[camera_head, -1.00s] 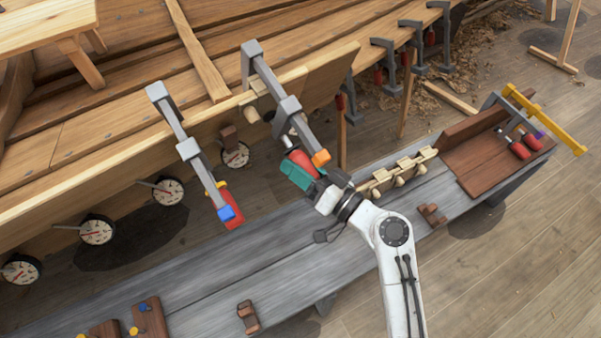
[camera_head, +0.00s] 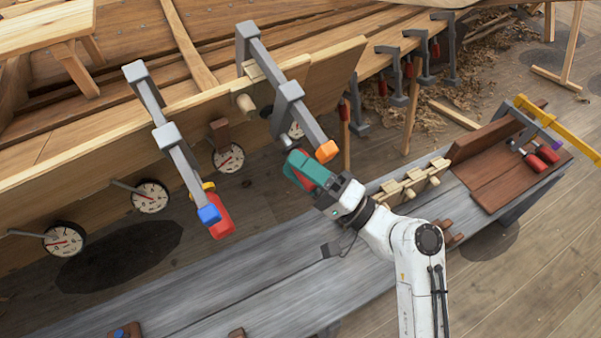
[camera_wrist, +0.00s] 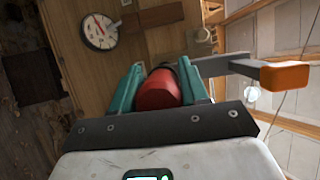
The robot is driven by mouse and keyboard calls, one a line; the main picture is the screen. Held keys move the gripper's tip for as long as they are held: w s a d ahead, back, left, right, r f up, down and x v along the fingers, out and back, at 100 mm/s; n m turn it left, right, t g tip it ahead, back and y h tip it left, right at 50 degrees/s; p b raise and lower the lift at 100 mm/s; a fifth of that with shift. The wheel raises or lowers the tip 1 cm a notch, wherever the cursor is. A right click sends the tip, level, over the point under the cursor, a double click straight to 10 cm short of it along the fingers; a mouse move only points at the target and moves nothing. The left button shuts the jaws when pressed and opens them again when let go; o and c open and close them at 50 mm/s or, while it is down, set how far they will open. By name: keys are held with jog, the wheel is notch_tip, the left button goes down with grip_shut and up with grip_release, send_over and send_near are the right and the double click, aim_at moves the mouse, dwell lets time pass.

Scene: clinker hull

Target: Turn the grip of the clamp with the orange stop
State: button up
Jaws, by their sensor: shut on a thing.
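The clamp with the orange stop (camera_head: 327,151) is fixed on the hull's plank edge; its grey bar runs down and to the right. Its red grip (camera_wrist: 158,90) sits between the two teal fingers of my gripper (camera_wrist: 170,88) in the wrist view. My gripper (camera_head: 309,168) is shut on that grip; in the head view the fingers hide most of it. The orange stop also shows at the right of the wrist view (camera_wrist: 286,76), apart from the fingers. A second clamp with a blue stop (camera_head: 209,214) and red grip (camera_head: 221,228) hangs to the left.
A grey bench (camera_head: 250,285) runs under my arm, with wooden pegs (camera_head: 412,183) and a brown board (camera_head: 510,170) at right. Several more clamps (camera_head: 420,55) line the hull at the back right.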

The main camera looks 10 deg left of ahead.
jog(key=shift+d+f+m+b, duration=0.1)
jog(key=shift+m+b, duration=0.2)
jog(key=shift+m, duration=0.3)
jog(key=o, duration=1)
jog(key=shift+y, duration=0.3)
jog(key=shift+c, duration=0.2)
jog(key=b+v, duration=0.1)
jog(key=v, duration=0.9)
jog(key=shift+s+d, duration=0.2)
jog(key=shift+d, duration=0.15)
jog(key=shift+f, duration=0.1)
